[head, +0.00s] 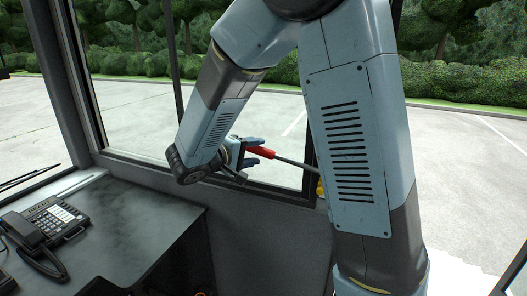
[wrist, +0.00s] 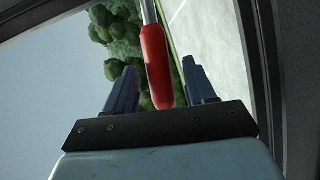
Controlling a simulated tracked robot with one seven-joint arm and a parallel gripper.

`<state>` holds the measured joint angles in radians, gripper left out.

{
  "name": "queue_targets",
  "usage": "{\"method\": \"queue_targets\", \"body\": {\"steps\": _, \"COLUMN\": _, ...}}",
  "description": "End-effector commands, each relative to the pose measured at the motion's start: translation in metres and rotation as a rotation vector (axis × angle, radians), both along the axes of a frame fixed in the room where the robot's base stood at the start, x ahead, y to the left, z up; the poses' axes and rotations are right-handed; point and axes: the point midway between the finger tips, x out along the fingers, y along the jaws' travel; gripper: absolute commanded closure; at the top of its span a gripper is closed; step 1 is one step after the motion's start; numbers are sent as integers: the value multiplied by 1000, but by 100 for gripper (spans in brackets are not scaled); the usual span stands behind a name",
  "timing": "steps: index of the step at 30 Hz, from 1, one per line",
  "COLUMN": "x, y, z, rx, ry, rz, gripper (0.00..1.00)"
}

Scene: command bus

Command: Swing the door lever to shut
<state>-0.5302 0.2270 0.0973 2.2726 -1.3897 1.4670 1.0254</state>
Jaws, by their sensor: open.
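The door lever is a grey rod (head: 296,163) with a red grip (head: 260,152) at its left end. It lies nearly level in the head view, in front of the window frame, and its right end is hidden behind my arm. My gripper (head: 256,151) is open at the red grip. In the wrist view the red grip (wrist: 156,68) reaches down between the two blue fingers of my gripper (wrist: 160,80), with a gap visible on each side. I cannot tell whether a finger touches it.
A dark desk (head: 135,222) with a black telephone (head: 50,222) stands at the left. The window frame (head: 310,150) runs close behind the lever. A yellow part (head: 320,188) shows beside my arm. Outside are pavement and hedges (head: 455,80).

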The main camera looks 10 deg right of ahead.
Motion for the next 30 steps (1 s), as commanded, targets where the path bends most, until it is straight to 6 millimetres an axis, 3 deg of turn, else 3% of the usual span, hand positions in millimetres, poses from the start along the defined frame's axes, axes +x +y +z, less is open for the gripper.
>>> {"method": "queue_targets", "body": {"steps": 9, "x": 18, "y": -31, "z": -8, "rx": 0, "ry": 0, "rz": -1, "gripper": 45}}
{"method": "queue_targets", "body": {"steps": 21, "x": 21, "y": -35, "z": -9, "rx": 1, "ry": 0, "rz": 0, "gripper": 46}}
{"method": "queue_targets", "body": {"steps": 30, "x": 21, "y": -35, "z": -9, "rx": 1, "ry": 0, "rz": 0, "gripper": 75}}
